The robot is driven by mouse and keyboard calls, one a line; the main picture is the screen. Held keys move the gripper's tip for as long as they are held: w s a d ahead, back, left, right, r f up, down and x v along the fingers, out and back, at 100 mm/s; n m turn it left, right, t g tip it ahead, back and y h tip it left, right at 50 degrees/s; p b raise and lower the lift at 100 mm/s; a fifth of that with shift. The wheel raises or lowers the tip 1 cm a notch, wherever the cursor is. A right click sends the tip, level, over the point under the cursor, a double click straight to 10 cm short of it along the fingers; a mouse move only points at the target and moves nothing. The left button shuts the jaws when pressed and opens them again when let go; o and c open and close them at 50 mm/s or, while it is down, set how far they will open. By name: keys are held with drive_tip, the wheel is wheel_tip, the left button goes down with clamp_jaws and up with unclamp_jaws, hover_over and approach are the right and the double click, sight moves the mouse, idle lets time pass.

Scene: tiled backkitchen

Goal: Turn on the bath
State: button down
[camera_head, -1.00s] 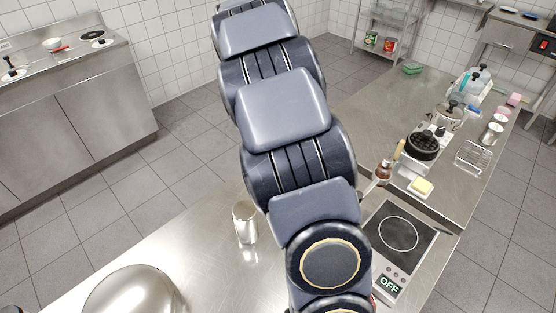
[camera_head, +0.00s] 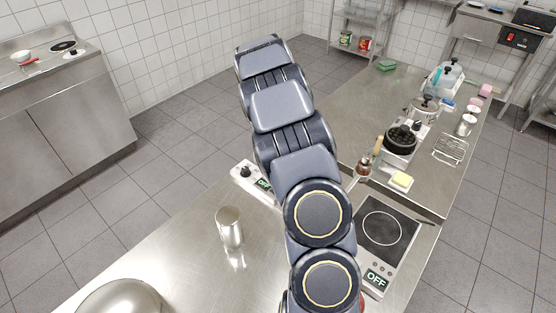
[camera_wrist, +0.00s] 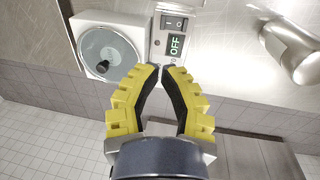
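The bath appears to be the white unit (camera_head: 247,172) on the steel counter's far edge, partly hidden behind my arm in the head view. In the wrist view, the bath (camera_wrist: 88,22) has a round glassy lid with a black knob. Beside the lid, its panel has a black rocker switch (camera_wrist: 174,23) and a display (camera_wrist: 175,45) reading OFF. My gripper (camera_wrist: 160,67) has yellow fingers with black pads. Their tips nearly meet just short of the display and hold nothing visible. Contact with the panel cannot be told. The arm hides the gripper in the head view.
A metal cup (camera_head: 229,227) stands on the counter near the bath, and a metal dome (camera_head: 122,298) lies front left. A hotplate (camera_head: 384,228), also showing OFF, is right of my arm. A waffle iron (camera_head: 401,138) and several kitchen items stand behind it.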

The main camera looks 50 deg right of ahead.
drive_tip(key=f, duration=0.4)
drive_tip(key=d+f, duration=0.1)
drive_tip(key=f, duration=0.7)
drive_tip(key=shift+d+f, duration=0.25)
drive_tip(key=shift+d, duration=0.1)
drive_tip(key=shift+d+f+y, duration=0.1)
drive_tip(key=shift+f+y, duration=0.35)
drive_tip(key=shift+y, duration=0.15)
drive_tip(key=shift+d+r, duration=0.1)
drive_tip(key=shift+r, duration=0.05)
drive_tip(key=shift+r, duration=0.75)
